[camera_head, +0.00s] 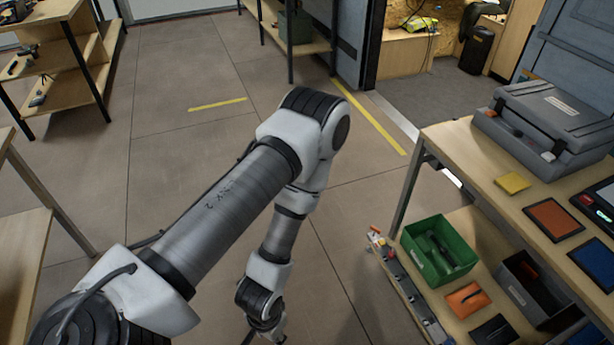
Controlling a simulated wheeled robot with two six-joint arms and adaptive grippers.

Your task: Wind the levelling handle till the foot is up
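No levelling handle or foot can be made out in this view. My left arm comes in from the lower left, rises to its elbow and bends down again. My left gripper (268,333) is low in the middle at the bottom edge, dark and partly cut off, so its fingers cannot be judged. Nothing can be seen held in it. My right gripper is not in view.
A wooden workbench (468,143) at right bears a grey case (545,118); a green bin (438,250) and a dark grey bin (533,287) stand lower. Shelves (92,62) stand back left. The tiled floor (180,80) between is clear, with yellow tape (217,104).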

